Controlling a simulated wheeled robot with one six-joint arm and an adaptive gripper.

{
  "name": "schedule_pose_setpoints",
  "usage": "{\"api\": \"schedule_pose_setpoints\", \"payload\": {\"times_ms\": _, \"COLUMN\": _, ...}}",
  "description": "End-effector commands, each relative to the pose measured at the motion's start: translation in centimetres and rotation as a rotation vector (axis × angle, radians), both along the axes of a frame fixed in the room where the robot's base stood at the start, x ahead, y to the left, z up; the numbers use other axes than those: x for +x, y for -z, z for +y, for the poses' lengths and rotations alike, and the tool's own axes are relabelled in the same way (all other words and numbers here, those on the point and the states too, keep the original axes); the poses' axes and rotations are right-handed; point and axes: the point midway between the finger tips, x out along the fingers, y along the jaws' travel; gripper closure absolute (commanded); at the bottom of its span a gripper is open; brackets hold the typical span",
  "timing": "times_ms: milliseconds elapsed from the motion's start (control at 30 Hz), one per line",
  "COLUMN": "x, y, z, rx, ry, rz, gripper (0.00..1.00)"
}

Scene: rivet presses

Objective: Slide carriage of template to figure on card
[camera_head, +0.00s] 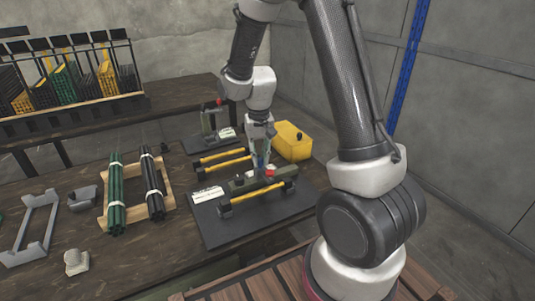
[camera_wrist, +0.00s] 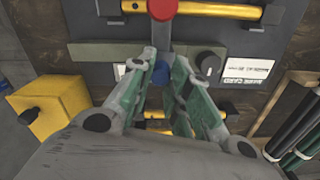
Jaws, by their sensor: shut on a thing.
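The nearer press plate (camera_head: 215,222) carries a grey-green bar (camera_head: 248,184), the likely template. A black knob sits near the bar's card end; it shows in the wrist view (camera_wrist: 208,62). A white card (camera_head: 207,193) lies at the plate's left; in the wrist view it is on the right (camera_wrist: 248,72), its figures too small to read. My gripper (camera_wrist: 165,62) is over the bar, its green fingers shut on a part with a blue piece (camera_wrist: 162,76), seemingly the carriage. A red knob (camera_head: 270,172) shows beside it. The fingers partly hide the grip.
A yellow box (camera_head: 292,141) stands behind the press. Another press with a yellow bar (camera_head: 222,155) is farther back. Green rods (camera_head: 116,195) and black rods (camera_head: 153,185) lie on a wooden rack left of the plate. Grey brackets (camera_head: 35,230) lie farther left.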

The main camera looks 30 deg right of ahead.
Motion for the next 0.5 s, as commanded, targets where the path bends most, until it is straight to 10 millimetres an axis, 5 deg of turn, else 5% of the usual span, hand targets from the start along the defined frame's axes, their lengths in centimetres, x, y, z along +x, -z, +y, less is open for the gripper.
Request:
{"api": "schedule_pose_setpoints", "payload": {"times_ms": 167, "x": 0.14, "y": -0.08, "z": -0.03, "rx": 0.000, "ry": 0.000, "rz": -0.004, "gripper": 1.00}}
{"api": "schedule_pose_setpoints", "payload": {"times_ms": 200, "x": 0.14, "y": -0.08, "z": -0.04, "rx": 0.000, "ry": 0.000, "rz": -0.004, "gripper": 0.76}}
{"api": "schedule_pose_setpoints", "payload": {"times_ms": 300, "x": 0.12, "y": -0.07, "z": -0.05, "rx": 0.000, "ry": 0.000, "rz": -0.003, "gripper": 0.58}}
{"api": "schedule_pose_setpoints", "payload": {"times_ms": 500, "x": 0.07, "y": -0.04, "z": -0.08, "rx": 0.001, "ry": 0.000, "rz": -0.002, "gripper": 0.58}}
